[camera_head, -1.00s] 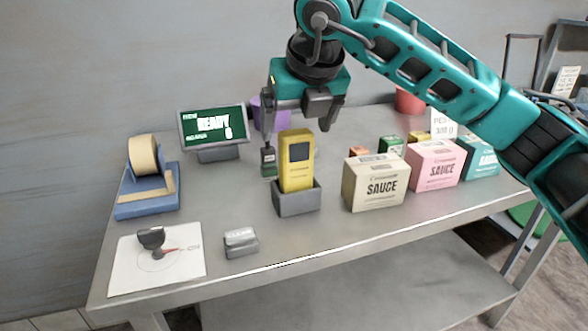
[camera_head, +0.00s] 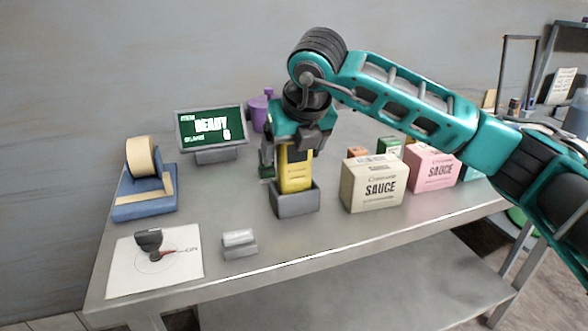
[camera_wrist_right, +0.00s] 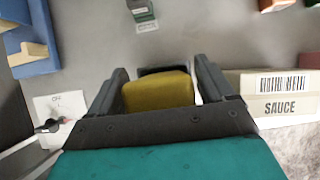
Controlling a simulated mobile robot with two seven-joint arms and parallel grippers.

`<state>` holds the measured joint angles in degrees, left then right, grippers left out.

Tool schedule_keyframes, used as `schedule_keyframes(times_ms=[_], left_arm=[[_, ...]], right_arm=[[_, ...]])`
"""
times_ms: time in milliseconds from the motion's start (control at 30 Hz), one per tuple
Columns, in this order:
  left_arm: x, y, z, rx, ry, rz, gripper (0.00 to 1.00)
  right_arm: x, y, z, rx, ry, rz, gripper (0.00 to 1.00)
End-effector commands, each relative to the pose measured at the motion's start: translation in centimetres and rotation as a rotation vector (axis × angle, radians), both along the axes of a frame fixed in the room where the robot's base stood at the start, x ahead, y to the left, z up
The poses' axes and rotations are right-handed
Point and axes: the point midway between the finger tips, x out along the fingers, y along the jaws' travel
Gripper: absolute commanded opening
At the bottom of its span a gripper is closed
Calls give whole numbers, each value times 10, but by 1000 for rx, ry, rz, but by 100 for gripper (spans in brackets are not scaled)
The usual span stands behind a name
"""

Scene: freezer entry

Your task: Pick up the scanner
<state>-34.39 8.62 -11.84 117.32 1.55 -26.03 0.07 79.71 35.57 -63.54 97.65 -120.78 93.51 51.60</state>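The yellow scanner (camera_head: 296,172) stands upright in a grey holder (camera_head: 296,201) on the metal table in the head view. My right gripper (camera_head: 290,160) is lowered over it from above. In the right wrist view the scanner's yellow top (camera_wrist_right: 158,91) sits between the two dark fingers of my right gripper (camera_wrist_right: 161,88), which are spread with a gap on each side. The scanner's upper part is hidden behind the gripper in the head view. My left gripper is not in view.
A READY display (camera_head: 211,130) stands behind left, a tape dispenser (camera_head: 147,182) at far left. Sauce boxes (camera_head: 374,186) stand close to the right of the holder. A small grey block (camera_head: 239,243) and a white sheet (camera_head: 180,272) lie in front left.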

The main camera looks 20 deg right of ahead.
Motion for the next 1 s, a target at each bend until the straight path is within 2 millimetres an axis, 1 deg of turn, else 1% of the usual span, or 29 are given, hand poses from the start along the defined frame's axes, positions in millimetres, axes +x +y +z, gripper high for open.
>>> schedule_keyframes(times_ms=[33,67,533,567,833,1000], left_arm=[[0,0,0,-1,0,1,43],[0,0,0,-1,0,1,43],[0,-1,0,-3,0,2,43],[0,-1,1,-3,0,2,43],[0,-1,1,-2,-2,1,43],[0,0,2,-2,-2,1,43]], right_arm=[[0,0,0,0,0,0,77],[0,0,0,0,0,0,74],[0,0,0,0,0,0,29],[0,0,1,1,-2,0,28],[0,0,3,1,-2,0,28],[0,1,16,1,-3,0,28]])
